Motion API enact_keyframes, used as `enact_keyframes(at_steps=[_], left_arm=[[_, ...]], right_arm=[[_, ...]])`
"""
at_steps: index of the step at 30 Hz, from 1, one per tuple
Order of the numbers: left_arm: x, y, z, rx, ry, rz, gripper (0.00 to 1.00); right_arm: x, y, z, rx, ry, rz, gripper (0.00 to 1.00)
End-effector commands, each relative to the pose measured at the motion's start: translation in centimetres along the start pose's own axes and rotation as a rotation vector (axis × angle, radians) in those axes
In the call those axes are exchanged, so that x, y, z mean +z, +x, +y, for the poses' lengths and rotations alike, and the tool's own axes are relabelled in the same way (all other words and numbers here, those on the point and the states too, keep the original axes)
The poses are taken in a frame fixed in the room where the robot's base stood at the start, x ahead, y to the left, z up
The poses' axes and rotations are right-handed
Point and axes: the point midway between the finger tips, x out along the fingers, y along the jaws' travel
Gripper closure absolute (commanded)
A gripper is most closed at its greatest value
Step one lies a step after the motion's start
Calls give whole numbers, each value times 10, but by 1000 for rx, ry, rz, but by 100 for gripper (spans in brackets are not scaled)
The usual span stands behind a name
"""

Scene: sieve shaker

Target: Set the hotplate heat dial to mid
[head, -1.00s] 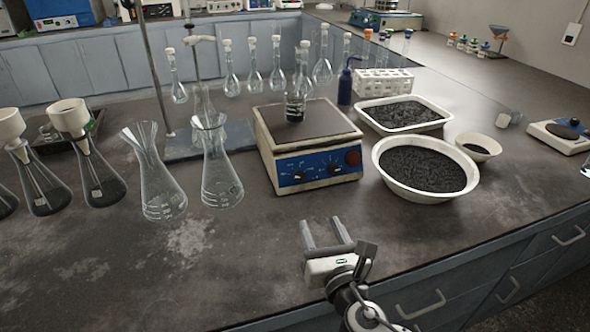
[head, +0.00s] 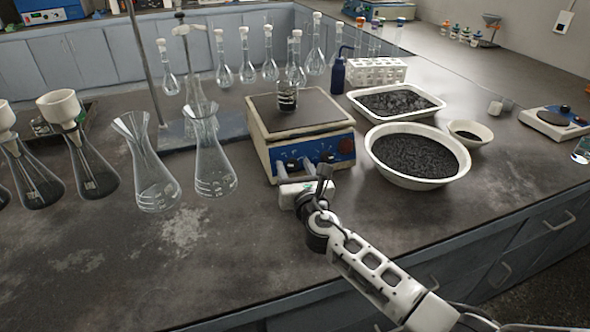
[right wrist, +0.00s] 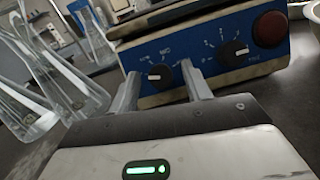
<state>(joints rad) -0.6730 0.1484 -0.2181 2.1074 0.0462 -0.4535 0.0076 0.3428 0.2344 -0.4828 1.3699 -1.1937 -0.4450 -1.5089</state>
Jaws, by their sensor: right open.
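The hotplate (head: 300,112) is a cream box with a dark top and a blue front panel, at the centre of the head view. The panel has two black dials and a red round knob. In the right wrist view the left dial (right wrist: 159,76) sits between my fingertips, and the right dial (right wrist: 233,52) is to the right, outside them. White marks ring both dials; their labels are too small to read surely. My right gripper (head: 293,170) is open at the panel's left half, fingers either side of the left dial; contact cannot be told. My left gripper is not in view.
A small vessel with dark contents (head: 287,97) stands on the hotplate. Two empty conical flasks (head: 213,165) stand to its left. A white bowl of dark grains (head: 415,155) and a white tray (head: 436,105) lie to its right.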

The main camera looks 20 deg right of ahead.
Motion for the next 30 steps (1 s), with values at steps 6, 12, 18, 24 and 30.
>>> enact_keyframes(at_steps=[6,12,18,24,30], left_arm=[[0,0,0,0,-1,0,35],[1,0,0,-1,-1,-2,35],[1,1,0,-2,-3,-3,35],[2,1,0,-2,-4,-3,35],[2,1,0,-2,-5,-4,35]], right_arm=[[0,2,0,0,0,0,51],[0,2,0,0,0,0,82],[0,2,0,0,1,0,96],[0,2,0,-12,30,2,96],[0,2,1,-50,125,6,96]])
